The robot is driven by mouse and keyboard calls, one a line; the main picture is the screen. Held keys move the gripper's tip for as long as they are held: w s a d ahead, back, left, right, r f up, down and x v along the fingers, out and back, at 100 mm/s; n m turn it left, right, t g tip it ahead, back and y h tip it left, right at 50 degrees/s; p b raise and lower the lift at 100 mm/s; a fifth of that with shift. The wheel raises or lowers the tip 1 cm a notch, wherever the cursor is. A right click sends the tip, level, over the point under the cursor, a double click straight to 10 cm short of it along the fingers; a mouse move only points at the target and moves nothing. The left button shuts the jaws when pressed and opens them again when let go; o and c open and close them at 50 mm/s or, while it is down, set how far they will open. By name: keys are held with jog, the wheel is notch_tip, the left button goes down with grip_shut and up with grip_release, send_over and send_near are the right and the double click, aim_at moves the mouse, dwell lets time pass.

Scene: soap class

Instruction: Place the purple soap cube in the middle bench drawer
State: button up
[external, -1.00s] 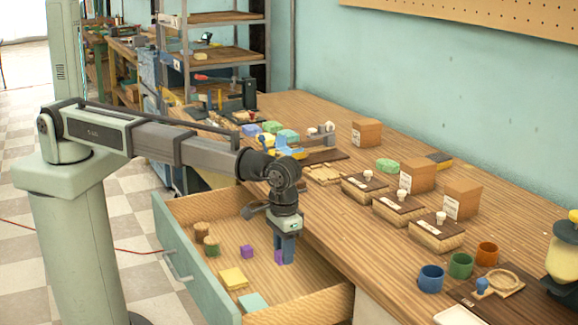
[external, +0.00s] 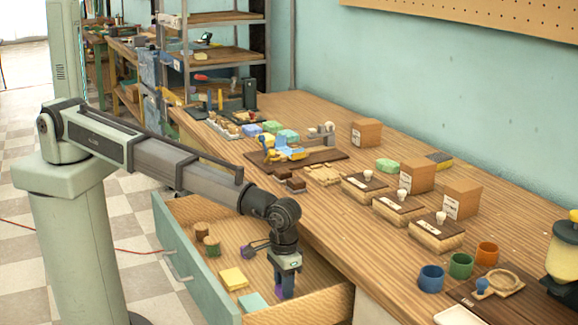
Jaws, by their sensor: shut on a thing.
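The bench drawer (external: 183,255) is pulled open, with a green front and a wooden inside. My gripper (external: 285,291) points down inside it, near the bench-side right part of the drawer. It is shut on a purple soap cube (external: 278,292), which shows at the left of the fingers and is partly hidden by them. The cube is low, at or close to the drawer floor; I cannot tell if it touches.
The bench top (external: 340,235) above carries boxes, wooden moulds and coloured cups (external: 431,278). The drawer's near wall (external: 310,305) is close to my gripper.

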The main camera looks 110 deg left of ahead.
jog(key=shift+f, duration=0.15)
jog(key=o, duration=1)
jog(key=shift+r, duration=0.2)
notch_tip(320, 180, up, 12)
jog(key=shift+r, duration=0.1)
